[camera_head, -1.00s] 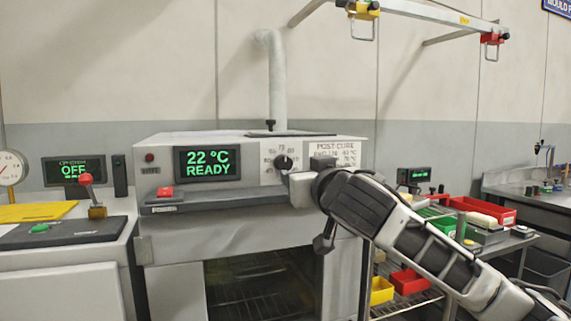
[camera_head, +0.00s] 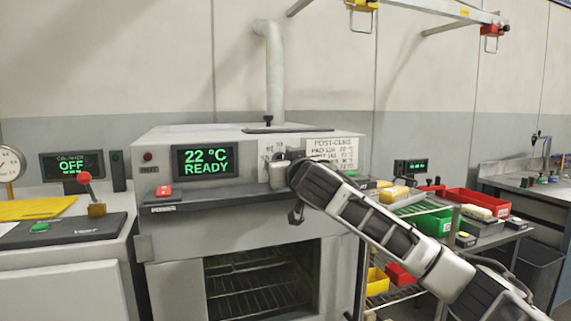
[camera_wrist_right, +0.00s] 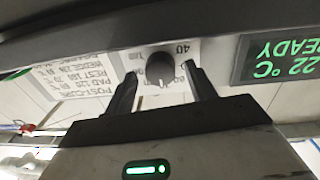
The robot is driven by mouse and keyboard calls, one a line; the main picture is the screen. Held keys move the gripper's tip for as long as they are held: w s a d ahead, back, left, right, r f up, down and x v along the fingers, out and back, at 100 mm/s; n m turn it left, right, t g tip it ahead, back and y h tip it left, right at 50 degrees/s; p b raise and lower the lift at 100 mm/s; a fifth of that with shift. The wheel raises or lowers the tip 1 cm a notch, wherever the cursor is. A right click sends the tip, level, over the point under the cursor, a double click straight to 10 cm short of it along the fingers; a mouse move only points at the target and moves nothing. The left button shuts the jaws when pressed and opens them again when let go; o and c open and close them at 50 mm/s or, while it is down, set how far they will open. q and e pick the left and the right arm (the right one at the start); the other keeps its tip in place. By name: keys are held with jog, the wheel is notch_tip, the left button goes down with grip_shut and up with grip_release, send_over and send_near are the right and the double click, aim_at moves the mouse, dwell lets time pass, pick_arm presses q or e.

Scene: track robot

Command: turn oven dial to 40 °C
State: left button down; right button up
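The oven (camera_head: 240,225) stands in the middle of the head view. Its display (camera_head: 205,161) reads 22 °C READY, and part of it shows upside down in the right wrist view (camera_wrist_right: 280,60). The dark round dial (camera_wrist_right: 161,69) sits on a pale numbered plate; an upside-down 40 is visible beside it. In the right wrist view my gripper's two fingers (camera_wrist_right: 161,82) are apart, one on each side of the dial, with gaps visible. The left gripper is not in view.
A POST-CURE card (camera_head: 333,152) is right of the dial. A red button (camera_head: 164,191) sits on the ledge below the display. A red-knobbed lever (camera_head: 85,178) stands on the left machine. A rack with coloured trays (camera_head: 470,199) stands to the right.

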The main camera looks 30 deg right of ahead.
jog(key=c, duration=0.9)
jog(key=shift+o, duration=0.2)
